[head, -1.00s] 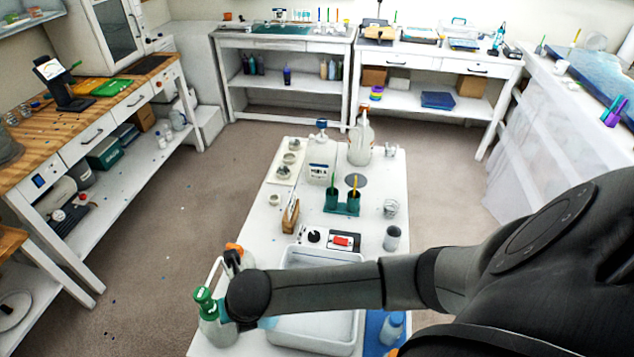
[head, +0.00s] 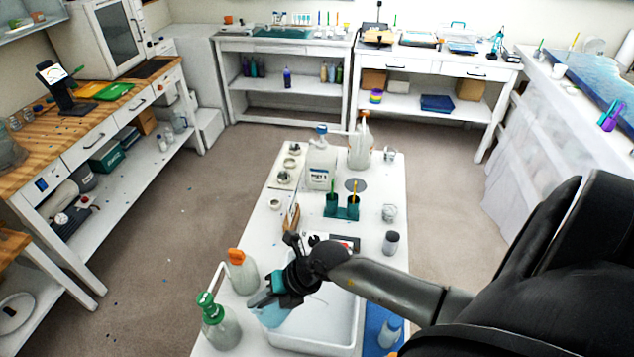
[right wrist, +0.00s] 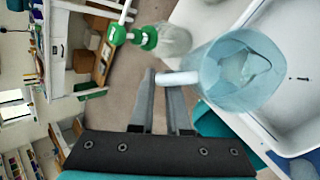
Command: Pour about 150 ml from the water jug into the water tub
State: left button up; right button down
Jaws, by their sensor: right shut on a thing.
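My right gripper (head: 277,292) is shut on the handle of a translucent light-blue jug (head: 270,314). The right wrist view shows the jug (right wrist: 238,82) beside the fingers (right wrist: 165,95), with its pale handle between them. A faint angular outline shows inside the jug; I cannot tell the water level. No stream is visible. The white rectangular tub (head: 325,318) stands on the table directly right of the jug, and the jug appears near its left rim. My forearm and gripper cover the tub's back part. The tub also shows in the right wrist view (right wrist: 290,125). My left gripper is out of view.
A green-capped bottle (head: 221,330) and an orange-capped bottle (head: 243,273) stand left of the tub. A blue-tinted bottle (head: 390,332) stands on a blue mat at right. A grey cup (head: 390,243) and green holder (head: 342,207) stand behind.

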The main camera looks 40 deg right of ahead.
jog(key=shift+d+y, duration=0.5)
jog(key=shift+d, duration=0.05)
jog(key=shift+s+d+m+y, duration=0.1)
jog(key=shift+d+m+y, duration=0.05)
jog(key=shift+m+y, duration=0.2)
